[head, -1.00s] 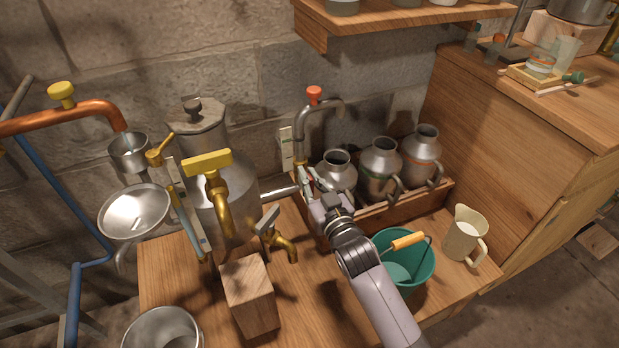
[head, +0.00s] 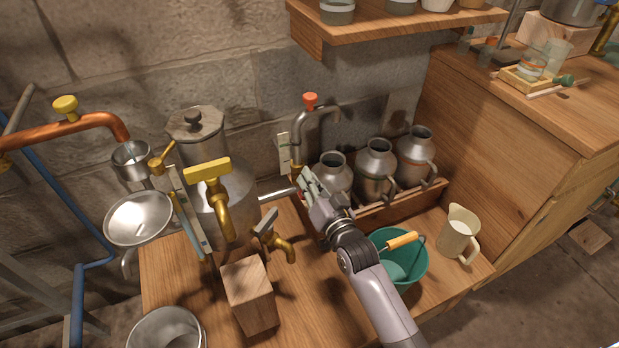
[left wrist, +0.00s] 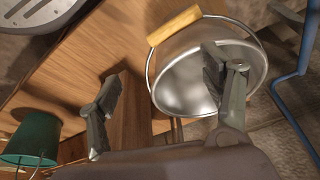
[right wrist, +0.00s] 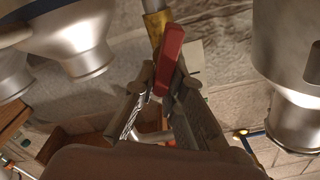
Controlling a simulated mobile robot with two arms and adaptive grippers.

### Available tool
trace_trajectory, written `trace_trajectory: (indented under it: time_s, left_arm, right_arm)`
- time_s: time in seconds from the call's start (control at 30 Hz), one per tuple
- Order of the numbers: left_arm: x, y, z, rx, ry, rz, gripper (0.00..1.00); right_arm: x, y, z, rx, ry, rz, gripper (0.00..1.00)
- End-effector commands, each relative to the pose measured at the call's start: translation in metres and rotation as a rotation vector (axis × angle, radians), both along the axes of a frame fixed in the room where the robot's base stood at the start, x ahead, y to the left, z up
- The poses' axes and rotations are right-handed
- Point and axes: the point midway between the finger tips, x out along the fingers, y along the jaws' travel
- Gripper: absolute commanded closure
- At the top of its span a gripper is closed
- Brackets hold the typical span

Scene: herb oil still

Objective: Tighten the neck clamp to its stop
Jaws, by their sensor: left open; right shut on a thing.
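The neck clamp is a red lever (right wrist: 170,58) by a brass collar (right wrist: 153,25) in the right wrist view. My right gripper (right wrist: 158,88) is shut on the red lever, which sticks up between its fingers. In the head view my right gripper (head: 302,182) is at the foot of the grey bent pipe with a red knob (head: 310,100), and it hides most of the clamp. My left gripper (left wrist: 160,85) is open and empty in the left wrist view, above the table's edge and a metal pail (left wrist: 200,75). It does not show in the head view.
Metal cans (head: 375,165) stand in a wooden crate behind my right gripper. A green bucket (head: 415,268) and a cream jug (head: 459,232) are to its right. A wooden block (head: 248,292) and brass taps (head: 212,195) are to its left.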

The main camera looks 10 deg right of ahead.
Motion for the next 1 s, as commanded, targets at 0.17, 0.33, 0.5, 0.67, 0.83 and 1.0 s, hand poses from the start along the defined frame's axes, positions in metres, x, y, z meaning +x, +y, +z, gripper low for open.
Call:
trace_trajectory:
  time_s: [0.17, 0.33, 0.5, 0.67, 0.83, 1.0]
  left_arm:
    - [0.004, -0.001, -0.014, 0.000, 0.009, -0.001, 0.27]
    - [0.005, -0.001, -0.019, -0.001, 0.009, -0.002, 0.27]
    - [0.005, -0.001, -0.020, -0.001, 0.009, -0.002, 0.27]
    - [0.005, -0.001, -0.022, -0.001, 0.012, -0.001, 0.27]
    - [0.006, -0.004, -0.041, -0.005, 0.026, -0.005, 0.27]
    - [0.008, -0.004, -0.048, -0.003, 0.026, -0.005, 0.27]
  right_arm:
    - [0.000, -0.002, -0.002, 0.090, 0.022, 0.000, 1.00]
    - [0.000, -0.002, -0.003, 0.122, 0.027, 0.000, 1.00]
    - [0.000, -0.002, -0.003, 0.121, 0.026, 0.000, 1.00]
    - [0.000, -0.003, -0.003, 0.169, 0.036, 0.001, 1.00]
    - [0.001, -0.006, -0.005, 0.316, 0.065, 0.000, 1.00]
    - [0.001, -0.007, -0.008, 0.427, 0.087, 0.000, 1.00]
